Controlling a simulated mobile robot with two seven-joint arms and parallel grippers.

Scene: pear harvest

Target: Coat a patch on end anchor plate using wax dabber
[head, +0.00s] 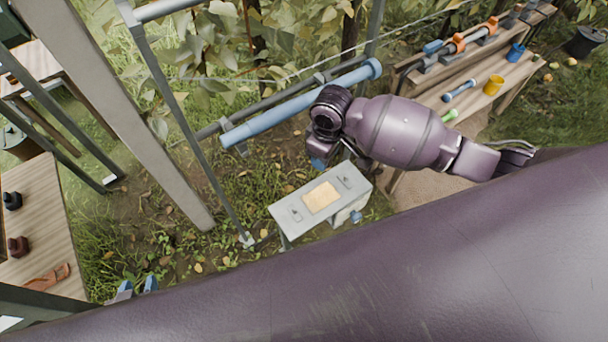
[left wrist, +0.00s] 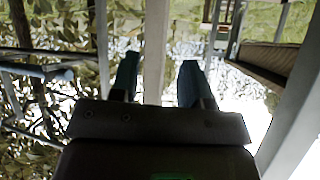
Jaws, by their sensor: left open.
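A pale grey plate (head: 285,217) with a tan rectangular patch (head: 321,196) on its top stands low on the grass, at the middle of the head view; it looks like the end anchor plate. A blue-handled tool (head: 459,90) and a green-ended tool (head: 449,115) lie on the right bench; I cannot tell whether either is the wax dabber.
The wooden bench (head: 480,100) at the right holds a yellow cup (head: 494,85) and a blue cup (head: 515,52). A grey post (head: 130,110) stands left, beside a wooden table (head: 35,215). Grass between is open.

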